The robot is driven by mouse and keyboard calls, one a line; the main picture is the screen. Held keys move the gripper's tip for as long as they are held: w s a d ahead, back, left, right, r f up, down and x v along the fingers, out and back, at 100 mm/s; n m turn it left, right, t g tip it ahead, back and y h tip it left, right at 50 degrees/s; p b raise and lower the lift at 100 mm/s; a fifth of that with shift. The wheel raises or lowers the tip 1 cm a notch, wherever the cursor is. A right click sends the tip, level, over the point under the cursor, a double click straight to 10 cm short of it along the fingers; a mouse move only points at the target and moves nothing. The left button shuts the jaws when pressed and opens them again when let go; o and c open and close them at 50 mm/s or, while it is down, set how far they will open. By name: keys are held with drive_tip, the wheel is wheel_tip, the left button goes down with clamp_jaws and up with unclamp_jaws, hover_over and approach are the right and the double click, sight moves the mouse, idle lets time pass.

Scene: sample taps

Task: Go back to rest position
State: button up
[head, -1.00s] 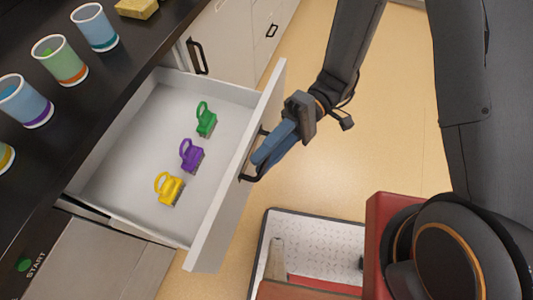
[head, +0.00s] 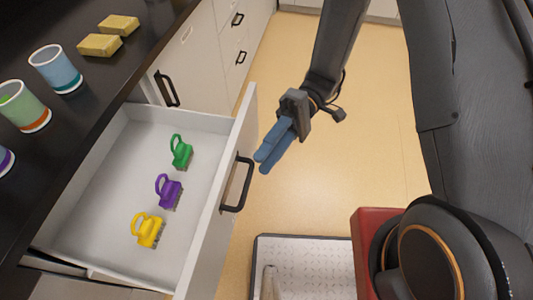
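My gripper (head: 266,160) hangs in the air to the right of the open drawer (head: 207,235), a small gap away from its black handle (head: 239,184). Its blue fingers lie close together with nothing visible between them; whether they are fully shut is hard to see. Inside the drawer lie a green tap (head: 181,152), a purple tap (head: 168,191) and a yellow tap (head: 148,230), in a row with space between them.
The dark counter (head: 70,125) at the left holds several cups, such as a blue one (head: 56,68), and two yellow sponges (head: 99,46). White cabinets (head: 190,55) stand behind the drawer. The tan floor (head: 300,205) is open around my gripper.

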drive_tip(key=shift+d, duration=0.1)
drive_tip(key=w+d+r+m+t+h, duration=0.2)
drive_tip(key=d+m+t, duration=0.1)
drive_tip(key=d+t, duration=0.2)
drive_tip(key=w+d+r+m+t+h, duration=0.2)
drive_tip(key=d+t, duration=0.3)
drive_tip(key=d, duration=0.4)
drive_tip(key=w+d+r+m+t+h, duration=0.1)
drive_tip(key=w+d+m+t+h, duration=0.2)
drive_tip(key=d, duration=0.4)
drive_tip(key=shift+w+r+m+t+h, duration=0.25)
drive_tip(key=shift+r+m+t+h, duration=0.15)
drive_tip(key=shift+m+t+h, duration=0.45)
